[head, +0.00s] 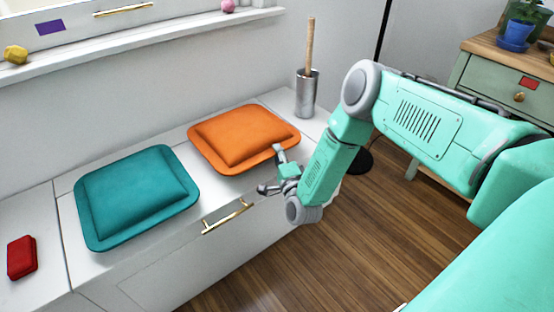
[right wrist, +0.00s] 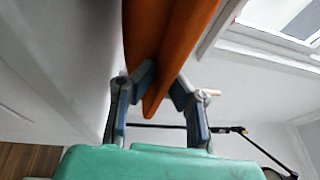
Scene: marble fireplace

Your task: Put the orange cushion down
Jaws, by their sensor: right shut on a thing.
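The orange cushion (head: 240,137) lies flat, on or just above the white bench top (head: 70,187); I cannot tell whether it fully rests there. My right gripper (head: 272,171) is at its front right edge. In the right wrist view the cushion (right wrist: 166,45) shows edge-on, with its rim between the two fingers of the gripper (right wrist: 162,82), which is shut on it. The cushion's underside is hidden in the head view. My left gripper is not in view.
A teal cushion (head: 137,195) lies left of the orange one, and a red box (head: 21,257) further left. A metal pot with a wooden handle (head: 306,95) stands behind right. A brass handle (head: 227,216) is on the bench front. A green cabinet (head: 485,83) stands at right.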

